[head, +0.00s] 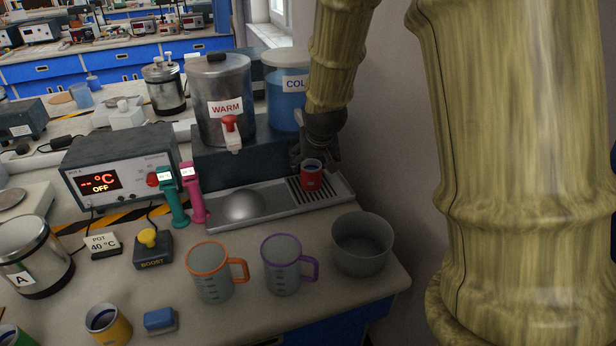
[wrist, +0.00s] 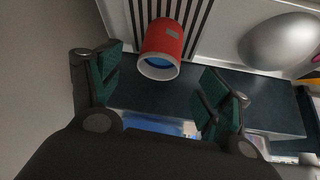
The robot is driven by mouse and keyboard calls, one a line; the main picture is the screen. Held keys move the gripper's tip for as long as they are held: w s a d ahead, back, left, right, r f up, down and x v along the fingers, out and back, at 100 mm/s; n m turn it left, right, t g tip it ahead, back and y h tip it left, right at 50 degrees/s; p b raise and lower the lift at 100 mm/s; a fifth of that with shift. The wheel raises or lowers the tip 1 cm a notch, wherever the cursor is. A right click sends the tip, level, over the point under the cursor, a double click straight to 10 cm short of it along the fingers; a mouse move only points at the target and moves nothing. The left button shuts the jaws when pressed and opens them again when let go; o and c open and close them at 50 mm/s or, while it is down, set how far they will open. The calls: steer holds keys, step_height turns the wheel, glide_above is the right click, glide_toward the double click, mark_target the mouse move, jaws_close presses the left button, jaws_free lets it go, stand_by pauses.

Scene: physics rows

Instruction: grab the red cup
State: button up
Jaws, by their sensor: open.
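The red cup (head: 311,177) stands upright on the slatted drain grate at the right end of the metal tray. It looks blue inside. In the wrist view the red cup (wrist: 162,48) is ahead of my gripper, close to the gap between the fingers. My gripper (head: 318,155) is just behind the cup in the head view, below the blue tank. In the wrist view my gripper (wrist: 158,85) is open, with green-padded fingers spread to either side and nothing between the pads. I cannot tell whether any finger touches the cup.
The tray (head: 270,207) has a silver dome (head: 244,206) left of the grate. The WARM tank (head: 222,100) and COLD tank (head: 287,88) stand behind. An orange-rimmed jug (head: 210,275), a purple-handled jug (head: 283,268) and a grey bowl (head: 362,245) stand in front. A wall is at the right.

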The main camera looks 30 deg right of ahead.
mark_target(312, 173)
steer(key=shift+x, duration=1.2)
steer(key=shift+s+x, duration=0.1)
steer(key=shift+x, duration=1.4)
steer(key=shift+s+x, duration=0.15)
steer(key=shift+x, duration=1.35)
steer(key=shift+a+f, duration=0.1)
steer(key=shift+f, duration=0.1)
steer(key=c, duration=1.3)
steer(key=shift+s+r, duration=0.1)
steer(key=shift+r, duration=0.05)
